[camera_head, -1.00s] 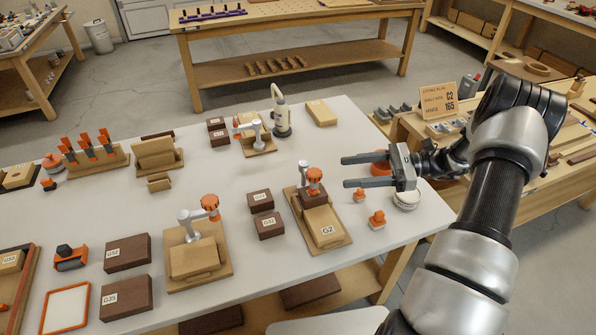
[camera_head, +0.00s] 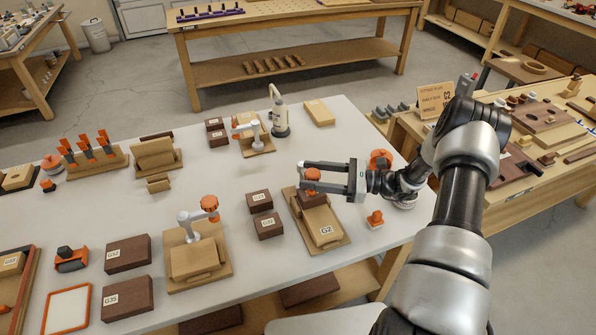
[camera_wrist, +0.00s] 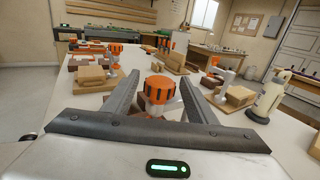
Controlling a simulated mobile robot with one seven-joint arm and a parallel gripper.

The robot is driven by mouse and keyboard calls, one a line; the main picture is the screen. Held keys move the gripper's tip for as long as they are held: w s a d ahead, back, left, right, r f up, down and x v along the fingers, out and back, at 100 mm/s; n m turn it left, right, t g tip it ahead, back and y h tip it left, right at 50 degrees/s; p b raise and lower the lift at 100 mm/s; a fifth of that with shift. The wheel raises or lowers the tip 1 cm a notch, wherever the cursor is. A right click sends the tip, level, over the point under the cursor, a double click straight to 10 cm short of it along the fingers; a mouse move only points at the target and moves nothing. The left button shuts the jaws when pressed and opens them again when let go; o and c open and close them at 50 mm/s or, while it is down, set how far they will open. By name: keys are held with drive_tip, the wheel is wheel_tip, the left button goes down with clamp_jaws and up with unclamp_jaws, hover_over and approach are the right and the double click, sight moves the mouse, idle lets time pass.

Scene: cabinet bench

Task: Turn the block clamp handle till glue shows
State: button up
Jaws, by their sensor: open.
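The block clamp with an orange handle (camera_head: 313,173) stands on a wooden base with a block labelled G2 (camera_head: 326,230), near the right of the bench. My gripper (camera_head: 304,176) is open, with one finger on each side of this handle. In the wrist view the orange handle (camera_wrist: 160,90) sits between the two spread fingers, with a gap visible on both sides. The dark block (camera_head: 312,198) under the clamp is partly hidden by my gripper. I cannot make out any glue at the joint.
A second clamp with an orange handle (camera_head: 209,203) stands to the left, and a third unit (camera_head: 255,140) stands behind beside a glue bottle (camera_head: 280,112). Dark blocks (camera_head: 260,201) lie just left of the G2 clamp. An orange piece (camera_head: 375,218) stands to its right.

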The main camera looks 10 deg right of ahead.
sight(301, 169)
drive_tip(key=shift+x, duration=2.15)
drive_tip(key=shift+c, duration=0.6)
drive_tip(key=c, duration=0.9)
drive_tip(key=shift+c, duration=0.2)
drive_tip(key=shift+t, duration=0.3)
drive_tip(key=shift+w+d+m+t+h+p, duration=0.25)
drive_tip(key=shift+m+t+h+p, duration=0.2)
drive_tip(key=shift+m+t+h, duration=0.7)
drive_tip(key=shift+w+d+m+t+h+p, duration=0.2)
drive_tip(key=shift+w+m+t+h+p, duration=0.3)
drive_tip(key=shift+m+t, duration=0.7)
drive_tip(key=shift+w+d+m+t+h+p, duration=0.2)
drive_tip(key=shift+m+t+h+p, duration=0.25)
drive_tip(key=shift+m+t+h, duration=0.65)
drive_tip(key=shift+t, duration=0.45)
